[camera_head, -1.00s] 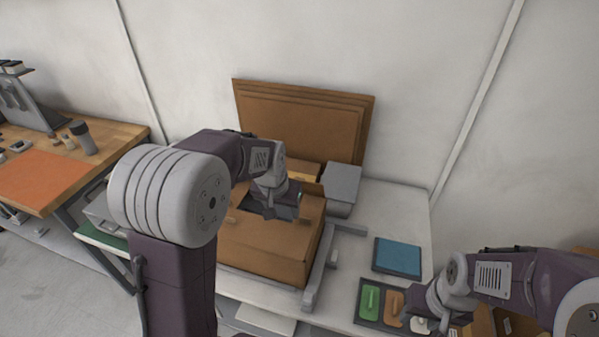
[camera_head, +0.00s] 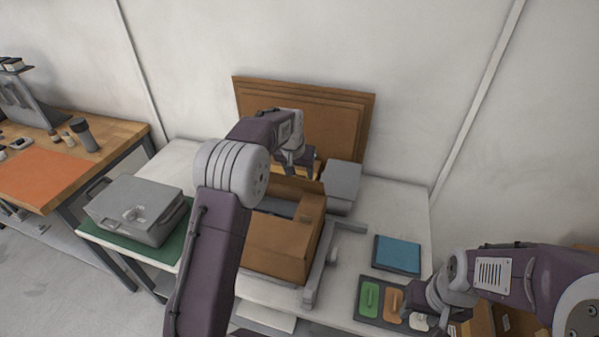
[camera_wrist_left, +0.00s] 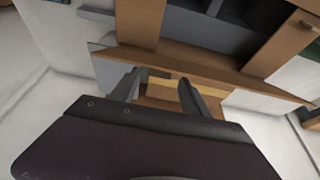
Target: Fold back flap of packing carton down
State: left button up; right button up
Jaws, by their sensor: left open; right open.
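The packing carton (camera_head: 278,250) stands on the white table, with part of its top open and a grey interior showing. A brown flap (camera_head: 312,207) stands at its right side. My left gripper (camera_head: 297,168) is over the carton's back edge, partly hidden by its own arm. In the left wrist view the gripper (camera_wrist_left: 161,80) is open with nothing between its fingers, near a long brown panel edge (camera_wrist_left: 220,70) that looks like the back flap; contact cannot be told. My right gripper (camera_head: 424,318) is open at the lower right, beside the small tray, its fingers hardly visible.
Large flat cardboard sheets (camera_head: 340,115) lean on the wall behind the carton. A grey box (camera_head: 342,183) stands at the back right. A grey bracket (camera_head: 322,265) borders the carton's right side. A blue pad (camera_head: 397,255), a tray with a green piece (camera_head: 369,300) and a grey case (camera_head: 140,208) flank it.

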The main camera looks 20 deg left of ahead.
pick_arm(q)
jog(key=shift+w+f, duration=0.25)
jog(key=shift+f, duration=0.4)
grip_shut()
dwell(0.9)
